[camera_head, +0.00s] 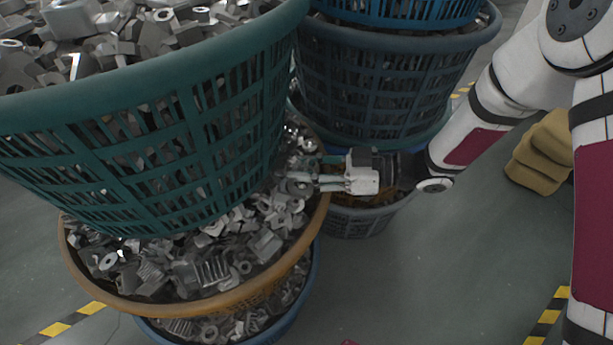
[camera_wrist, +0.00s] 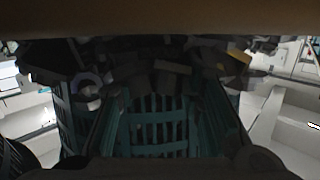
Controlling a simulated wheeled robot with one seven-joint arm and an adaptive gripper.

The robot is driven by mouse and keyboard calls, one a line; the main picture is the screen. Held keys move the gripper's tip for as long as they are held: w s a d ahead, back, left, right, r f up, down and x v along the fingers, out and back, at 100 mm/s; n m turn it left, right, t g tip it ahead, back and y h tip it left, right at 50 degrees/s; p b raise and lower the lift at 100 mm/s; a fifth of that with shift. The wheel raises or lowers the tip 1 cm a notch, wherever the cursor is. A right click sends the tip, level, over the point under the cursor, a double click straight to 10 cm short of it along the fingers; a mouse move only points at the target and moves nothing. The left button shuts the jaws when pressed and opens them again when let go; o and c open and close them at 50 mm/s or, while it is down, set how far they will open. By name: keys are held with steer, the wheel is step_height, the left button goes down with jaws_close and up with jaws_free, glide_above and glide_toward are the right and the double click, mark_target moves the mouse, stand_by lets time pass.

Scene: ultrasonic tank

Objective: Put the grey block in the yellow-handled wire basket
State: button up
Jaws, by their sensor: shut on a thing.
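My gripper (camera_head: 296,176) reaches left over the right rim of the orange-rimmed basket, close beside the wall of the big teal basket. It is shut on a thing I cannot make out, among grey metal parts. Several grey parts look alike, and I cannot tell which is the grey block. In the dark wrist view, grey parts and a ring-shaped piece (camera_wrist: 86,88) show near a teal slatted wall (camera_wrist: 152,128); the fingertips are not clear. I see no yellow-handled wire basket in either view.
The teal basket (camera_head: 150,85), full of metal parts, stands on the orange-rimmed basket (camera_head: 150,308), with a blue one (camera_head: 285,325) below. Another basket stack (camera_head: 375,85) rises behind my gripper. Yellow sacks (camera_head: 543,155) lie at right. Floor between is clear.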

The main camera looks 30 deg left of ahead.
steer(key=shift+f, duration=0.65)
steer(key=shift+f, duration=0.1)
steer(key=o, duration=1.3)
steer(key=shift+c, duration=0.2)
steer(key=shift+w+d, duration=0.15)
steer(key=shift+d, duration=0.05)
steer(key=p+v, duration=0.2)
steer(key=v, duration=0.9)
steer(key=shift+d, duration=0.3)
